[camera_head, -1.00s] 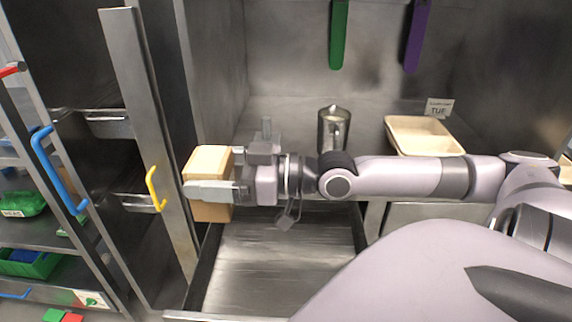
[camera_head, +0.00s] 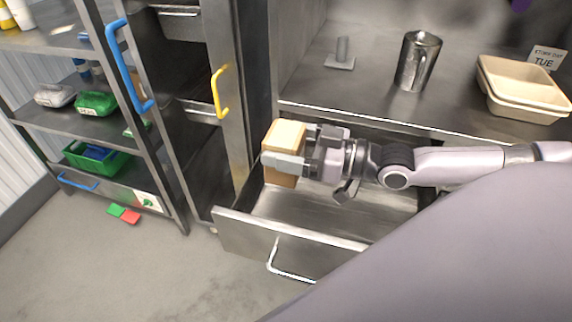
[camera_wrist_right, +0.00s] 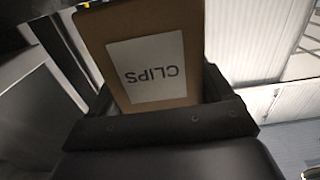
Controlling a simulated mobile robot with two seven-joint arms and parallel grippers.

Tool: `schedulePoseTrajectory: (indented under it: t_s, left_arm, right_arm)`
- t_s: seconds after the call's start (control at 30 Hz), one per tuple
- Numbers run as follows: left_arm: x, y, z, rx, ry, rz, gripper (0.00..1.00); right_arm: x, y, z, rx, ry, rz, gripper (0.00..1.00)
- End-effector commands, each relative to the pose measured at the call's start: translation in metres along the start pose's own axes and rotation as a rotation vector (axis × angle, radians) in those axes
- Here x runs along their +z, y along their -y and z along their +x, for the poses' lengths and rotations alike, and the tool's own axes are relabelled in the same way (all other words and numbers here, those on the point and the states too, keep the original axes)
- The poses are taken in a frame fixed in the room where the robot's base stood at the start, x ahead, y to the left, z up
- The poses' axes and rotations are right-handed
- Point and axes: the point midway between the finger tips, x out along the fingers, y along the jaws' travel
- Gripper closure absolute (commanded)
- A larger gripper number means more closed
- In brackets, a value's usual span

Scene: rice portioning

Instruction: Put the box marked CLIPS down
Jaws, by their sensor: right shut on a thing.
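The CLIPS box (camera_head: 285,136) is a tan cardboard box. My right gripper (camera_head: 290,160) is shut on it and holds it near the left end of an open metal drawer (camera_head: 350,212). Whether the box touches the drawer is hard to tell. In the right wrist view, the box (camera_wrist_right: 190,22) fills the space between the fingers, and its white label reads CLIPS upside down. My left gripper is not in view.
A metal jug (camera_head: 417,62) and stacked beige trays (camera_head: 522,88) stand on the steel counter (camera_head: 375,92) behind. A shelf rack (camera_head: 75,122) with a green bin (camera_head: 97,160) stands at left. Red and green pieces (camera_head: 123,213) lie on the floor, which is otherwise clear in front.

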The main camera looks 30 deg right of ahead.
Motion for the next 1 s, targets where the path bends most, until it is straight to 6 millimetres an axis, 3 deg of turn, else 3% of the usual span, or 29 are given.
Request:
schedulePoseTrajectory:
  t_s: [0.3,1.0]
  left_arm:
    - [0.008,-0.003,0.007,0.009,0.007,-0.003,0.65]
    - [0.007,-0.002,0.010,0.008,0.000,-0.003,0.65]
  right_arm:
    - [0.041,0.000,0.000,0.000,-0.001,-0.001,0.56]
    - [0.054,0.000,0.000,-0.001,-0.001,0.000,0.56]
